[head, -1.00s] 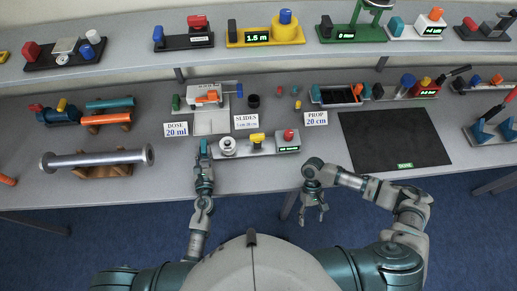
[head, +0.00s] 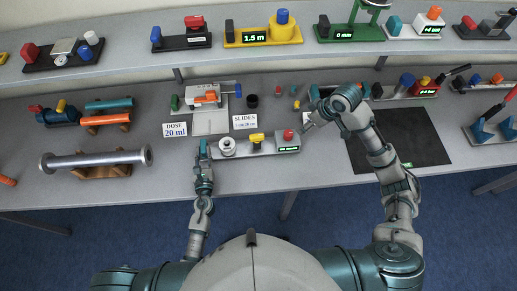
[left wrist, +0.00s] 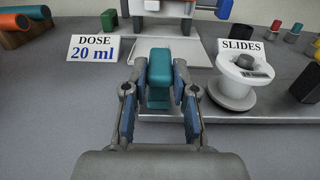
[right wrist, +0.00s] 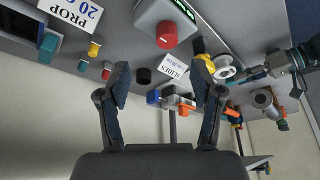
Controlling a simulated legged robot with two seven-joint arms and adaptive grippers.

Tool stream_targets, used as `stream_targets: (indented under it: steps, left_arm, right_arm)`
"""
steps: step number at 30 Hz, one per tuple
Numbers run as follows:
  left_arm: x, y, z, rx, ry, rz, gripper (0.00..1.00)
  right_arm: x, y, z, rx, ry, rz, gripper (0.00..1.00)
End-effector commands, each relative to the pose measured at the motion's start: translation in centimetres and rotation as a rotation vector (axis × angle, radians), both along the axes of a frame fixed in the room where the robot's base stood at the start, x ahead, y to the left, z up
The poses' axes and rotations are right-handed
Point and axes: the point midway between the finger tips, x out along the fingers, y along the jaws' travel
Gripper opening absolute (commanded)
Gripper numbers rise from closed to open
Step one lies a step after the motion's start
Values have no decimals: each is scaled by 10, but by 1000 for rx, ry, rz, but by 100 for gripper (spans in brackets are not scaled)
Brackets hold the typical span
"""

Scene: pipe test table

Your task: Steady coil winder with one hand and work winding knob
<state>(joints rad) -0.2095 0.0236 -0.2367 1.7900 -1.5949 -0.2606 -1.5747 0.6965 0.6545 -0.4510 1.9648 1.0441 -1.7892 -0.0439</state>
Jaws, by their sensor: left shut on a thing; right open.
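The coil winder is a grey base (head: 241,152) at the front of the table, with a white spool (head: 227,146), a yellow knob (head: 257,138) and a red knob (head: 288,135) beside a small display. The spool also shows in the left wrist view (left wrist: 237,85). My left gripper (left wrist: 159,97) is shut on the teal block (left wrist: 159,72) at the winder's left end. My right gripper (head: 306,127) is open and empty, just right of the red knob. In the right wrist view the red knob (right wrist: 167,36) lies beyond the spread fingers, apart from them.
Behind the winder stand a white slide device (head: 208,97), a black cup (head: 252,101) and the SLIDES card (head: 245,122). The DOSE card (head: 175,129) is to the left. A black mat (head: 415,140) lies right, partly under my right arm. The table front is clear.

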Motion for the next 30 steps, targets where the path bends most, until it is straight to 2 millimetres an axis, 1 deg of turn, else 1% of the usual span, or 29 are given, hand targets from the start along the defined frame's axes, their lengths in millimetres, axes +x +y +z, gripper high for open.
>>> stream_targets:
  steps: [5,10,18,24,30]
  left_arm:
    - [0,2,0,-1,0,-1,0]
    - [0,4,0,-2,0,0,0]
    - [0,0,0,1,-1,0,0]
    - [0,0,0,0,-1,0,0]
    - [0,0,0,0,-1,-1,0]
  right_arm:
    - [4,7,-17,-1,2,0,66]
    - [11,17,-42,-1,3,2,66]
    - [23,25,-82,1,4,0,66]
    - [29,31,-101,2,1,0,66]
    - [31,33,-109,-1,1,0,66]
